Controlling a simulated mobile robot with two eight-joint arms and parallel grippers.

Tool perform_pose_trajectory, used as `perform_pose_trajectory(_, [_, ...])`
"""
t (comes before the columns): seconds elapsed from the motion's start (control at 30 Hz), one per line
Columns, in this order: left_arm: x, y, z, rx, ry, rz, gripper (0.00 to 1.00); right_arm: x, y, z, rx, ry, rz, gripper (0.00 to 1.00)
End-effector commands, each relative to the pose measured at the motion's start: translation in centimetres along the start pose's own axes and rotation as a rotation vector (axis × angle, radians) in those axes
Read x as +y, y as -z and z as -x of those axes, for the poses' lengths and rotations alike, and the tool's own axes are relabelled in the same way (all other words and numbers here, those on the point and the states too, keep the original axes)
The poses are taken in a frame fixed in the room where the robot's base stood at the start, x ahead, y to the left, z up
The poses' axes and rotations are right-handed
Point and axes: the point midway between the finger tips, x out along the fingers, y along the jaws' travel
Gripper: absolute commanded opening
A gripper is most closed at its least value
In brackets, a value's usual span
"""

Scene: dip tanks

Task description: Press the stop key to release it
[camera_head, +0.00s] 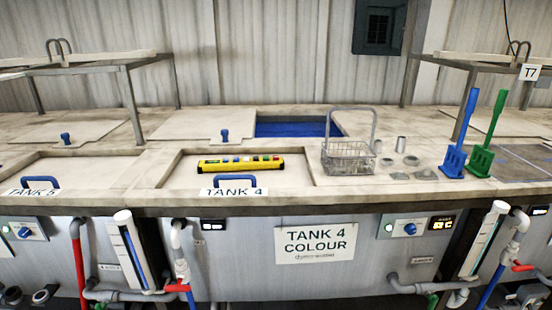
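A yellow control box (240,164) lies in the recessed panel of tank 4, on the middle of the counter. A row of several small coloured keys runs along its top. A red key (276,157) shows near its right end. The key labels are too small to read, so I cannot tell for certain which one is the stop key, or whether it is pressed in. Neither of my grippers shows in the head view.
A wire basket (348,158) with a tall handle stands right of the control box. Small metal cylinders and discs lie beside it. A blue scoop (455,158) and a green scoop (482,160) stand farther right. Behind is an open tank with blue liquid (290,129).

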Motion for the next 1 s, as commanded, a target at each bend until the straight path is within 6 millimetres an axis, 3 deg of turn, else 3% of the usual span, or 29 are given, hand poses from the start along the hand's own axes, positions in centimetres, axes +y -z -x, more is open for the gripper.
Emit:
perform_pose_trajectory(0.03, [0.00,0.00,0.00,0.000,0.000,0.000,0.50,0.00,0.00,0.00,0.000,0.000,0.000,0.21])
perform_pose_trajectory(0.17, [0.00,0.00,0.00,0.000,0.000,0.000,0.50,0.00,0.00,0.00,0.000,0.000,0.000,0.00])
perform_pose_trajectory(1.0, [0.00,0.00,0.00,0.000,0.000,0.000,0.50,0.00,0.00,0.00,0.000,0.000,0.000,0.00])
